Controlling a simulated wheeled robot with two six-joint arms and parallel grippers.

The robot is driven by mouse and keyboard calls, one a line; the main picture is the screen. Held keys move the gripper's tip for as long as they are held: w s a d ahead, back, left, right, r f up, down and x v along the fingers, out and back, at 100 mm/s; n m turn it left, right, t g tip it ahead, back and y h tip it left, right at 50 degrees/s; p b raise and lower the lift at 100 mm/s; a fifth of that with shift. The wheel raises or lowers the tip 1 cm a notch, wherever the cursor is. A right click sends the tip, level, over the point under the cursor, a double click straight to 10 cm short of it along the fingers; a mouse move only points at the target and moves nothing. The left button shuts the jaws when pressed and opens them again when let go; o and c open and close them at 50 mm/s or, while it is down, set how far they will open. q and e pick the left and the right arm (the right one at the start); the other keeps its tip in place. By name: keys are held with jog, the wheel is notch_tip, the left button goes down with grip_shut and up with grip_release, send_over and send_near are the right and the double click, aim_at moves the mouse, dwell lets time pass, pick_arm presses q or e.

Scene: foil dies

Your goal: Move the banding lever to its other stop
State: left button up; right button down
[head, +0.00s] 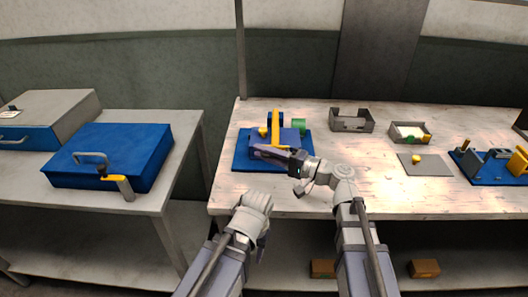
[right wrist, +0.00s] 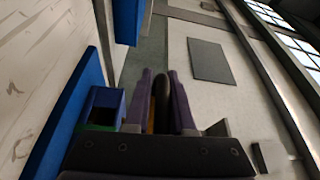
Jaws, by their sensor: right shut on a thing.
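A small machine on a blue base plate (head: 241,160) stands at the left of the light worktop. It has an upright yellow bar (head: 276,122) and a green part (head: 299,126). My right gripper (head: 260,152) reaches across its front side. In the right wrist view the gripper's purple fingers (right wrist: 161,100) are shut on a dark grip (right wrist: 161,92) with a little yellow beside it, which I take for the banding lever. In the head view the gripper hides this grip. My left arm's end hangs before the table's front edge; its fingers are not clear.
A blue case (head: 110,150) with a yellow latch lies on the left table, across a gap. Open grey trays (head: 352,120), a grey plate (head: 425,165) and another blue fixture (head: 490,166) stand to the right. The worktop's front middle is clear.

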jog(key=r+m+p, duration=0.1)
jog(key=r+p, duration=0.2)
jog(key=w+r+m+p, duration=0.1)
jog(key=r+p, duration=0.2)
jog(key=w+r+h+p, duration=0.1)
jog(key=r+p, duration=0.2)
jog(key=p, duration=0.1)
jog(key=shift+m, duration=0.4)
jog(key=w+r+m+g+h+p, duration=0.1)
jog(key=w+r+m+g+p, duration=0.1)
jog(key=w+r+m+p, duration=0.2)
jog(key=w+r+m+g+h+p, duration=0.1)
jog(key=w+r+m+p, duration=0.3)
jog(key=w+r+p, duration=0.7)
jog(key=shift+w+g+p, duration=0.7)
jog(key=shift+w+p, duration=1.9)
jog(key=shift+p, duration=0.5)
jog(key=shift+r, duration=0.15)
jog(key=c, duration=1.2)
grip_release()
jog(key=o, duration=0.4)
jog(key=shift+w, duration=0.15)
jog(key=shift+c, duration=0.2)
jog(key=shift+d, duration=0.1)
